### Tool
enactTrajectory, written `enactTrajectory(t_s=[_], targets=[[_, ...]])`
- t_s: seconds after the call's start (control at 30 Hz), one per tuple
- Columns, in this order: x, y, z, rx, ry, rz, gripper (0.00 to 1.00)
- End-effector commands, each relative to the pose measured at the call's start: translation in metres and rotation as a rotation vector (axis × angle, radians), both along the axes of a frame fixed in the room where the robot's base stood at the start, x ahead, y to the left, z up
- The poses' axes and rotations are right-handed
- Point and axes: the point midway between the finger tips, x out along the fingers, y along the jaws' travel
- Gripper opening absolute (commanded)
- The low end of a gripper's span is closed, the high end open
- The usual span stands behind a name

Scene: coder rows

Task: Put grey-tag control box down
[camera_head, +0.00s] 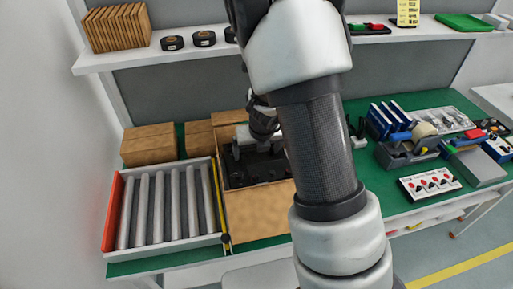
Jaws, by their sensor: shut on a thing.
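My gripper (258,149) points down into an open cardboard carton (262,212), partly hidden behind my own arm. It is shut on a dark thing (257,165), which I take to be the grey-tag control box. The thing is inside or just above the carton's opening. Its tag cannot be made out, and I cannot tell whether it touches the carton's floor. A white panel with red buttons (430,183) lies apart on the bench at right.
A roller conveyor (160,207) with a red edge stands left of the carton. Closed cardboard boxes (148,145) stand behind it. A tape dispenser (408,150) and blue-edged racks (388,116) are at right. A shelf (170,53) crosses above. Some green bench (395,210) is bare at right.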

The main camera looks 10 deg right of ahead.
Motion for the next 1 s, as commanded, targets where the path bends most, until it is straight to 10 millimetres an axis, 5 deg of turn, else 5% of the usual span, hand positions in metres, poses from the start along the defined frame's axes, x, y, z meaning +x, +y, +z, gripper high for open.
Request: enactTrajectory(t_s=[0.4, 0.43, 0.47, 0.77, 1.0], targets=[[0.003, 0.0, 0.0, 0.0, -0.008, -0.001, 0.28], [0.0, 0.0, -0.003, 0.001, -0.001, 0.0, 0.95], [0.0, 0.0, -0.002, 0.001, 0.0, 0.0, 1.0], [0.0, 0.001, 0.003, 0.001, -0.001, 0.001, 1.0], [-0.015, 0.002, 0.044, 0.001, -0.003, 0.003, 1.0]])
